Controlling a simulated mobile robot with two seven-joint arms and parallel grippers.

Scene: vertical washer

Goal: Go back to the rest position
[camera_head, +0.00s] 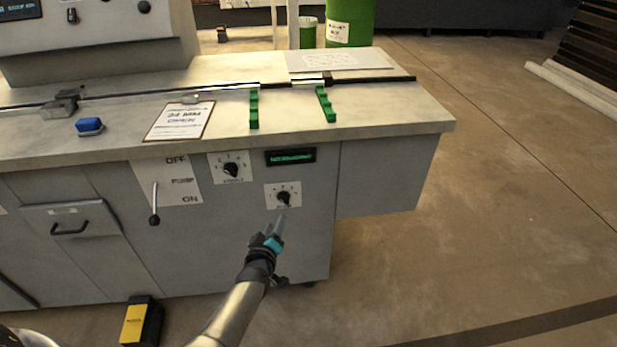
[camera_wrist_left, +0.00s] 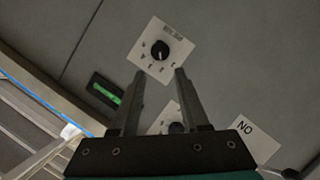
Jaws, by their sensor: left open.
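My left gripper (camera_head: 276,232) is in front of the grey machine's front panel, just below and left of the lower-right black knob (camera_head: 284,197) on its white plate. In the left wrist view its two fingers (camera_wrist_left: 158,100) are apart with nothing between them. A black knob on a white plate (camera_wrist_left: 159,50) shows beyond the fingertips, and a second knob (camera_wrist_left: 177,127) is partly hidden behind the gripper's body. I cannot tell from these views whether a finger touches the panel. My right gripper does not show.
The machine's worktop (camera_head: 225,120) carries a clipboard (camera_head: 180,121), a blue block (camera_head: 89,126) and green pieces (camera_head: 326,104). A lever (camera_head: 154,205) by the OFF/PUMP/ON plate sticks out left of my arm. A yellow-black box (camera_head: 141,322) stands on the floor. The floor at right (camera_head: 480,220) is clear.

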